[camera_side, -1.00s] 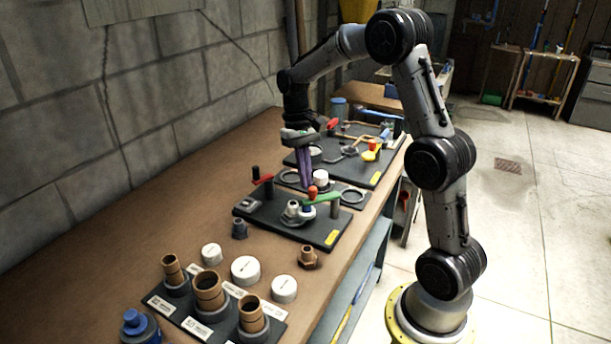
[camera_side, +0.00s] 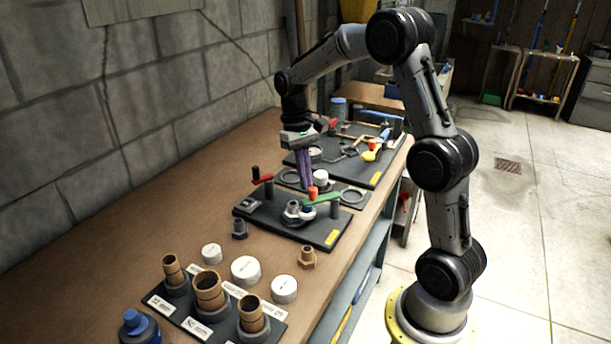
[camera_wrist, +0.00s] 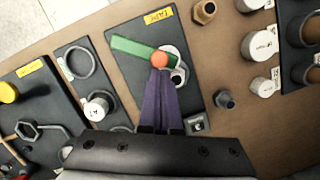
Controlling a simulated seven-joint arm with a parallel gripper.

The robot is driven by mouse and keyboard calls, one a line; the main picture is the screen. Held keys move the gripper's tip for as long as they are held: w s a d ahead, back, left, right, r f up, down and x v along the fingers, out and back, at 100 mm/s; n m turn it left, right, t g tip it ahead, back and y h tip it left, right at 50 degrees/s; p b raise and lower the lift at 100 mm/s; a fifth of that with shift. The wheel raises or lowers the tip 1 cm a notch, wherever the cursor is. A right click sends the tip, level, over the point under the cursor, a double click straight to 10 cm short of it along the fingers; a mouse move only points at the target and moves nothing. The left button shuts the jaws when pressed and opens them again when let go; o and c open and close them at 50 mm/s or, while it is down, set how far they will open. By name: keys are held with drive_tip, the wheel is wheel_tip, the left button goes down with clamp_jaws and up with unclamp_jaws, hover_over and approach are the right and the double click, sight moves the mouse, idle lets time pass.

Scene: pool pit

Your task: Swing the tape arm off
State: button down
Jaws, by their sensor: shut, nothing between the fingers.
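A green swing arm (camera_side: 325,198) with an orange knob (camera_side: 313,191) is on a dark board (camera_side: 275,222); I cannot read which arm is the tape arm. In the wrist view the green arm (camera_wrist: 130,48) lies across the board, and its orange knob (camera_wrist: 160,60) is over a metal fitting (camera_wrist: 180,74). A red arm (camera_side: 264,179) with a black knob is at the board's far left. My gripper (camera_side: 306,187) is shut and empty, its purple fingers pointing down beside the orange knob. In the wrist view the fingertips (camera_wrist: 159,72) appear right by the knob; contact is unclear.
A board (camera_side: 352,197) with rings and a white cap lies behind, then a larger board (camera_side: 380,172) with tools. White caps (camera_side: 246,269), a brass fitting (camera_side: 307,257) and a pipe-stub board (camera_side: 205,325) lie in front. The bench left of the boards is clear.

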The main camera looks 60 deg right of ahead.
sight(309, 202)
drive_tip(key=shift+s+a+n, duration=0.1)
drive_tip(key=shift+a+n, duration=0.05)
drive_tip(key=shift+n, duration=0.15)
drive_tip(key=shift+s+a+n+h, duration=0.2)
drive_tip(key=shift+s+a+n, duration=0.15)
drive_tip(key=shift+n, duration=0.35)
drive_tip(key=shift+s+a+n+h, duration=0.25)
drive_tip(key=shift+a+n, duration=0.1)
drive_tip(key=shift+n, duration=0.35)
drive_tip(key=shift+s+a+n, duration=0.35)
drive_tip(key=shift+s+n, duration=0.1)
drive_tip(key=shift+n, duration=0.45)
drive_tip(key=shift+s+a+n+h, duration=0.3)
drive_tip(key=shift+s+n, duration=0.3)
drive_tip(key=shift+n, duration=0.45)
drive_tip(key=shift+s+a+n+h, duration=0.2)
drive_tip(key=shift+s+n+h, duration=0.25)
drive_tip(key=shift+n, duration=0.6)
drive_tip(key=shift+s, duration=0.15)
